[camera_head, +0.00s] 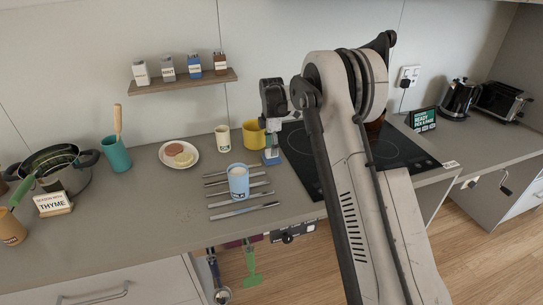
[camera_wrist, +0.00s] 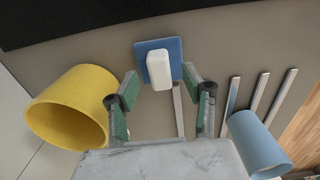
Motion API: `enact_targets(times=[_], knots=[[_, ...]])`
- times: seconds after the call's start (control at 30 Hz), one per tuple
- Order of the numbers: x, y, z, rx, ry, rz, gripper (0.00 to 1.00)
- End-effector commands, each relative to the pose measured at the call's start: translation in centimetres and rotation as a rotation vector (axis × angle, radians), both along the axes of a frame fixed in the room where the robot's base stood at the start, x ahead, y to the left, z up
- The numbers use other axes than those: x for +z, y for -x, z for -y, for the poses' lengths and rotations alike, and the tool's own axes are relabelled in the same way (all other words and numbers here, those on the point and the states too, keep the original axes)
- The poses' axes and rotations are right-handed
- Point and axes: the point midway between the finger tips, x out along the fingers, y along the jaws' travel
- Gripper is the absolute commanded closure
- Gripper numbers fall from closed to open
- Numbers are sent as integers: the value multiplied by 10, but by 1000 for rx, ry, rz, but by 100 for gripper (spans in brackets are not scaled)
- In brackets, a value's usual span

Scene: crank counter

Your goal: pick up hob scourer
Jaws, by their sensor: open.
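The hob scourer appears to be the blue square pad with a white block-shaped grip (camera_wrist: 159,68), lying on the counter in the wrist view. In the head view its blue pad (camera_head: 271,158) shows beside the hob's left edge, below my gripper (camera_head: 271,143). In the wrist view my gripper (camera_wrist: 160,84) is open, with green-lined fingers on either side of the white grip's line. The fingers appear apart from the scourer, and nothing is held. My gripper partly hides the scourer's top in the head view.
The black hob (camera_head: 405,150) adjoins the scourer. A plate (camera_head: 179,163) and cream cup (camera_head: 222,138) stand farther left.

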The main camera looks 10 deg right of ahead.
Motion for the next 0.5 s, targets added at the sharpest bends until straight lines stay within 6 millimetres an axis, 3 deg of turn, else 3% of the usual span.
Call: enact_targets(times=[0.2,0.43,0.5], knots=[[-20,0,0,0,0,0,56],[-22,0,0,0,0,0,56],[-22,0,0,0,0,0,64]])
